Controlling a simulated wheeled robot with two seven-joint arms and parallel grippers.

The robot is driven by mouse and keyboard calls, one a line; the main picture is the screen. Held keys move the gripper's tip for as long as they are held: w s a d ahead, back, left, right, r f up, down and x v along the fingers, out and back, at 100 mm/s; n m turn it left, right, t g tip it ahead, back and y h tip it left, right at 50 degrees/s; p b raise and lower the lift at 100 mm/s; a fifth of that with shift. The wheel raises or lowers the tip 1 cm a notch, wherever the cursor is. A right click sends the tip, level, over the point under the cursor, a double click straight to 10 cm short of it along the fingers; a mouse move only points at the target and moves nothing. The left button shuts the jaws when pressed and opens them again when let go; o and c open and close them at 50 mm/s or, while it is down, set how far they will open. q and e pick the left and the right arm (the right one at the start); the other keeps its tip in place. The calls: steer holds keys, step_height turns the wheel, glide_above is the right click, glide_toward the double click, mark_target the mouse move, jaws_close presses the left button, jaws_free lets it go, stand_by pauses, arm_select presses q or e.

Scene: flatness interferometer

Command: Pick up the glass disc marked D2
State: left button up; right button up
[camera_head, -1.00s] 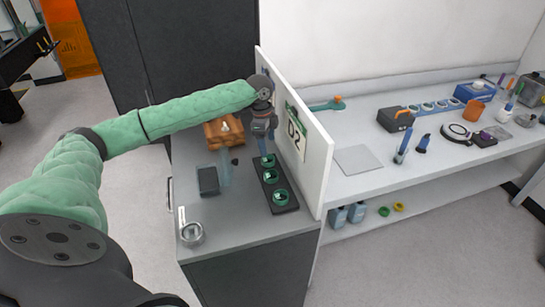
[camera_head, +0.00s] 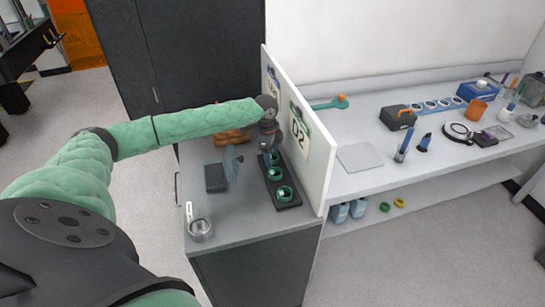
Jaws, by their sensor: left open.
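A black rack (camera_head: 292,204) holds green-rimmed glass discs in a row on the grey cabinet top. The near disc (camera_head: 284,193) and the middle disc (camera_head: 275,174) show clearly. The far disc (camera_head: 272,158) is partly hidden under my left gripper (camera_head: 268,152). Marks on the discs are too small to read. A card reading D2 (camera_head: 299,136) is on the white panel beside the rack. My left gripper is open and points down at the far end of the rack; I cannot tell whether it touches the disc. My right gripper is out of view.
The white panel (camera_head: 318,165) stands close along the rack's right side. A dark box (camera_head: 215,177), a metal cup (camera_head: 201,229) and an orange-brown block (camera_head: 230,136) are on the cabinet top. The cabinet top in front of the rack is clear.

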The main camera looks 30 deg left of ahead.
arm_select(q)
steer(key=c, duration=1.1)
steer(key=shift+r, duration=0.1)
